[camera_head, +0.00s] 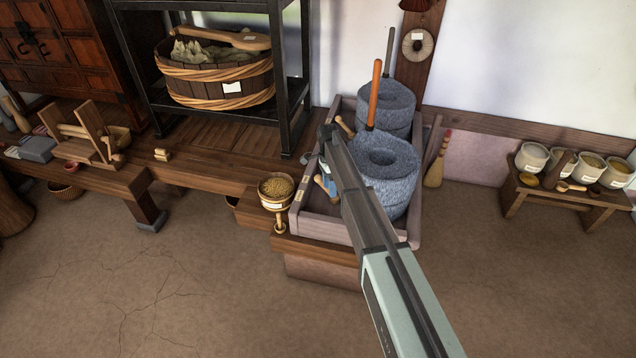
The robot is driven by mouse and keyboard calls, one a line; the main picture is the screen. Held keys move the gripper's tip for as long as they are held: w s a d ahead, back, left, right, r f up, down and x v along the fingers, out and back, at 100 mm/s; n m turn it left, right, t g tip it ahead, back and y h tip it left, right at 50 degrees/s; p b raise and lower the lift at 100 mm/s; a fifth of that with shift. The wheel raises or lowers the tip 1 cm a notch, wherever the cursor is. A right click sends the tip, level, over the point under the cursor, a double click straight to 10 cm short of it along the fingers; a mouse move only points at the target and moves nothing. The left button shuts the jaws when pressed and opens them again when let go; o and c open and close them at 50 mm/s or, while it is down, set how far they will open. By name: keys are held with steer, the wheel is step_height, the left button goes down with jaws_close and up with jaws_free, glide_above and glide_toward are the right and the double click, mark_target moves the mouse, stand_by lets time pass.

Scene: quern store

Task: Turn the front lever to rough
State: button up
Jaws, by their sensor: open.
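Two grey stone querns stand in a wooden trough (325,232), the front quern (398,185) nearer me and the back quern (392,100) behind it. A small pale wooden lever (321,181) shows at the trough's left side beside the front quern and looks like the front lever. A similar one (345,125) is farther back. My gripper (325,160) is open at the trough's left side, close to the front lever. My arm covers part of the front quern and trough. I cannot tell whether the gripper touches the lever, or read its setting.
An orange upright handle (374,93) rises by the front quern and a grey one (389,52) by the back quern. A grain bucket (276,192) stands close at the trough's left. A low stand with several bowls (562,198) is at right. The floor in front is clear.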

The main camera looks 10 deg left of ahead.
mark_target(318, 182)
steer(key=w+a+r+m+y, duration=0.1)
steer(key=w+a+r+m, duration=0.45)
steer(key=w, duration=0.55)
steer(key=shift+n+t, duration=0.4)
steer(key=shift+n, duration=0.35)
steer(key=s+f, duration=0.1)
steer(key=f, duration=0.3)
steer(key=s+f, duration=0.1)
steer(key=f, duration=0.3)
steer(key=s+a+f, duration=0.1)
steer(key=f, duration=0.4)
steer(key=shift+c, duration=0.3)
jaws_close()
